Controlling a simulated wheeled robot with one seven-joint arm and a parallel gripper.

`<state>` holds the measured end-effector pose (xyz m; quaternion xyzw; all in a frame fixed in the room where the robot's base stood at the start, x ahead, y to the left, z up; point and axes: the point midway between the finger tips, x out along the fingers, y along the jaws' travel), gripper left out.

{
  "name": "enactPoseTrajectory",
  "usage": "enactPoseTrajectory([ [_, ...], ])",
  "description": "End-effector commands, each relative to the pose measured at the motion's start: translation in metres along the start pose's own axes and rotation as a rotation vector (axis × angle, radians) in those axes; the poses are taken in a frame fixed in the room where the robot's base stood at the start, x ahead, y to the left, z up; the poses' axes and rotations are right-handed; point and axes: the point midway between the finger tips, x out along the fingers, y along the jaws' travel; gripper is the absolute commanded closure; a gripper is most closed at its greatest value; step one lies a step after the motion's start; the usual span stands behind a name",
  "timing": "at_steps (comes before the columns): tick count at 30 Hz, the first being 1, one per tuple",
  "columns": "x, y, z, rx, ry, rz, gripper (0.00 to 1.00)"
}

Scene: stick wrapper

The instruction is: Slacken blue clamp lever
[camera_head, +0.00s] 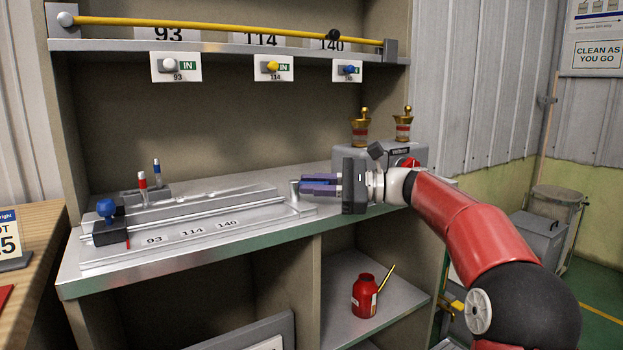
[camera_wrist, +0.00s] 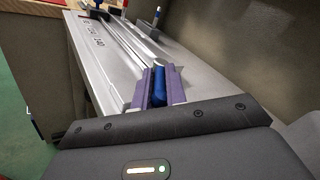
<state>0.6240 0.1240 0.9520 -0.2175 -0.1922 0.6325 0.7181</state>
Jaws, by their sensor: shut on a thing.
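The blue clamp lever (camera_wrist: 160,85) lies between the purple fingers of my gripper (camera_wrist: 160,88) in the wrist view, with its rounded blue end showing. In the head view my gripper (camera_head: 320,187) reaches leftward, low over the right end of the bench jig. Its fingers are shut on the lever, which is mostly hidden there. A short grey post (camera_head: 295,190) stands at the left of the fingertips. How far the lever is turned cannot be told.
The metal jig rail (camera_head: 190,215) runs left along the bench, marked 93, 114 and 140. A blue knob (camera_head: 106,208) sits on a black block at its left end. A grey machine (camera_head: 350,154) with brass-topped fittings stands behind my wrist.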

Motion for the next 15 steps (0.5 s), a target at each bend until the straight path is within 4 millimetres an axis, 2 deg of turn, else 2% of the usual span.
enactPoseTrajectory([
  [10,-0.0001,0.0002,-0.0008,0.000,0.001,0.002,1.00],
  [11,-0.0001,0.0002,-0.0008,0.000,0.001,0.002,0.85],
  [15,0.0000,0.0002,-0.0007,0.000,0.001,0.002,0.67],
])
